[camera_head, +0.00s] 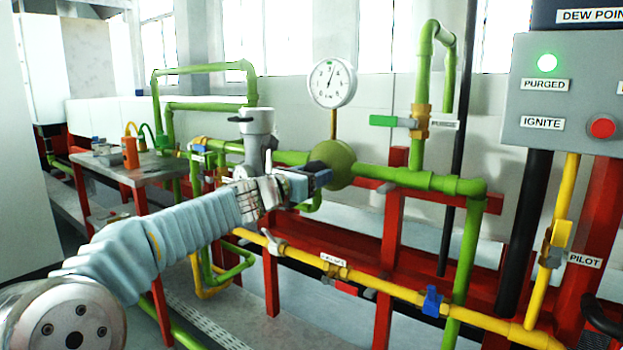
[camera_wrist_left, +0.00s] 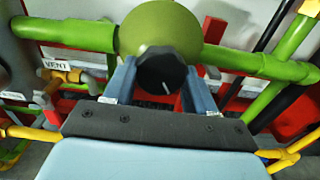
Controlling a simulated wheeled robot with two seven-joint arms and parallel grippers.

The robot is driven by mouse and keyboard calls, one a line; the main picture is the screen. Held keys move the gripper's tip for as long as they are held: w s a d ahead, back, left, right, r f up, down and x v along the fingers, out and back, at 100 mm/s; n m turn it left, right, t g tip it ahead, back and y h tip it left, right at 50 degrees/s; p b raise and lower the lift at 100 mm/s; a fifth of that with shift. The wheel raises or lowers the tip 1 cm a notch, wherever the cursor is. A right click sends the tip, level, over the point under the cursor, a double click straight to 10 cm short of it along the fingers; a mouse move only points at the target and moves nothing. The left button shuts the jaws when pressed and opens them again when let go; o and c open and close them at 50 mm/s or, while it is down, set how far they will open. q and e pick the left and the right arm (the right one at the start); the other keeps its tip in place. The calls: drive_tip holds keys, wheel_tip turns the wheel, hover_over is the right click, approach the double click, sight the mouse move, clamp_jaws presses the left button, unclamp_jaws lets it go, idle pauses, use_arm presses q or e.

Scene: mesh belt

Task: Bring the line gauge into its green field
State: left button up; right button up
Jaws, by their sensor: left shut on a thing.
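The line gauge (camera_head: 332,82) is a round white dial on a thin stem above the green regulator body (camera_head: 341,163). Its dark needle points up, leaning slightly right. A small green mark shows near the top of the dial; whether the needle is within it is too small to tell. A black knob (camera_wrist_left: 163,72) with a white index line sits on the front of the regulator, also seen from the wrist. My left gripper (camera_head: 318,180) is at the regulator, its two blue fingers on either side of the knob, shut on it. My right gripper is not in view.
A green-handled valve marked PURGE (camera_head: 383,121) is right of the gauge. A yellow pipe (camera_head: 383,287) with a blue-handled valve (camera_head: 432,301) runs below. A grey control box (camera_head: 570,95) with a lit green lamp stands at right. A grey bench (camera_head: 128,170) is at left.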

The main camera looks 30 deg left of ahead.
use_arm(q)
drive_tip(key=shift+a+f+m+b, duration=0.1)
drive_tip(key=shift+m+b, duration=0.75)
drive_tip(key=shift+m, duration=1.25)
drive_tip(key=o, duration=1)
drive_tip(key=shift+w, duration=0.1)
drive_tip(key=shift+o, duration=0.2)
drive_tip(key=s+a, duration=0.1)
drive_tip(key=s, duration=1.2)
drive_tip(key=shift+s, duration=0.4)
